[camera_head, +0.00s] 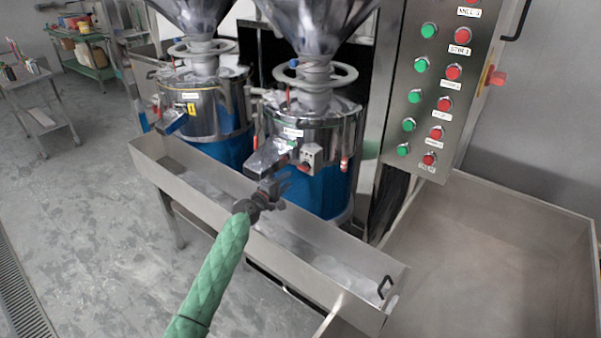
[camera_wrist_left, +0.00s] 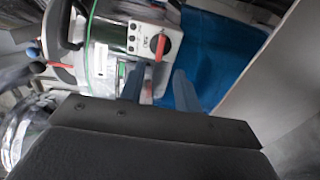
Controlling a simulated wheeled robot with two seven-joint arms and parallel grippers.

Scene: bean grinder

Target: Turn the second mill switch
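Two steel mills with blue lower bodies stand side by side, the left one (camera_head: 205,108) and the right, nearer one (camera_head: 333,130). A small grey switch box (camera_head: 308,157) is on the front of the nearer mill. In the left wrist view the switch is a red rotary knob (camera_wrist_left: 159,44) on a light panel with small dark buttons. My left gripper (camera_head: 283,184) is in front of this mill, just below and left of the switch box. In the left wrist view its two fingers (camera_wrist_left: 160,72) are apart, with the knob beyond the gap. Nothing is between them. My right gripper is not in view.
A long steel trough (camera_head: 215,192) runs below the mills and under my left arm. A control panel (camera_head: 440,85) with green and red buttons stands at the right, above a wide steel bin (camera_head: 500,260).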

